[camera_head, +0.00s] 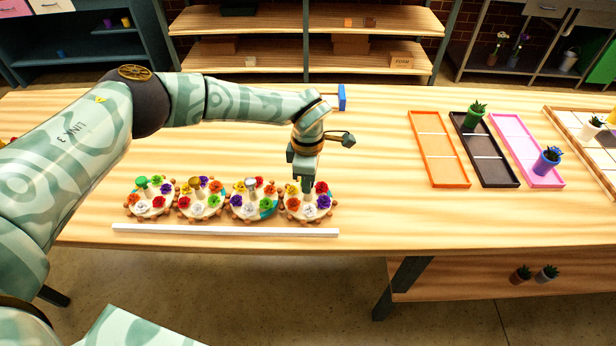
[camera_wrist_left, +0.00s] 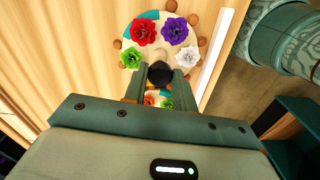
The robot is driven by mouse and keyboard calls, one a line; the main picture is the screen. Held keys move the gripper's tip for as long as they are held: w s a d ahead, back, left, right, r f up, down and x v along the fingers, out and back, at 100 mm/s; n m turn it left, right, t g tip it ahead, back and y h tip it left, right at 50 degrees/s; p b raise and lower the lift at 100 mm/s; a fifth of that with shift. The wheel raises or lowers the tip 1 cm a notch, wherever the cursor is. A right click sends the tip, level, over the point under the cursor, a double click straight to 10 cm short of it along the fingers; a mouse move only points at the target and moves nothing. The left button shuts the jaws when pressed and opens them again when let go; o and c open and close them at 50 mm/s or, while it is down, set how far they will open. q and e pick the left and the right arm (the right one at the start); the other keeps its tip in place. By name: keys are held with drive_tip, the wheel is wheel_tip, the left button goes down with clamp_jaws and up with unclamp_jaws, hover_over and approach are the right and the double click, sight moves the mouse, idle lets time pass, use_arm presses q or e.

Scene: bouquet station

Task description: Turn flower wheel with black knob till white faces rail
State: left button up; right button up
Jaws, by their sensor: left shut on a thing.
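The flower wheel with the black knob (camera_wrist_left: 160,73) is the rightmost wheel (camera_head: 293,214) in a row along the table's front. In the head view the gripper hides its knob. My left gripper (camera_head: 305,186) points down from above, shut on the black knob, with one finger on each side in the left wrist view. Around the wheel are red (camera_wrist_left: 144,32), purple (camera_wrist_left: 174,30), white (camera_wrist_left: 188,57) and green (camera_wrist_left: 130,58) flowers, others partly hidden by the gripper. The white flower is on the side towards the white rail (camera_head: 225,231), slightly off the nearest point. My right gripper is not in view.
Other flower wheels stand close to the left, with green (camera_head: 142,182), gold-brown (camera_head: 195,183) and silver (camera_head: 251,184) knobs. Orange (camera_head: 424,145), dark (camera_head: 487,170) and pink (camera_head: 507,135) trays lie at the right. The table between the wheels and trays is clear.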

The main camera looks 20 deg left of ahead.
use_arm(q)
drive_tip(key=shift+w+m, duration=0.1)
drive_tip(key=shift+m, duration=0.6)
drive_tip(key=shift+r, duration=0.1)
drive_tip(key=o, duration=1)
wheel_tip(320, 180, up, 16)
drive_tip(key=p, duration=0.1)
drive_tip(key=shift+r, duration=0.1)
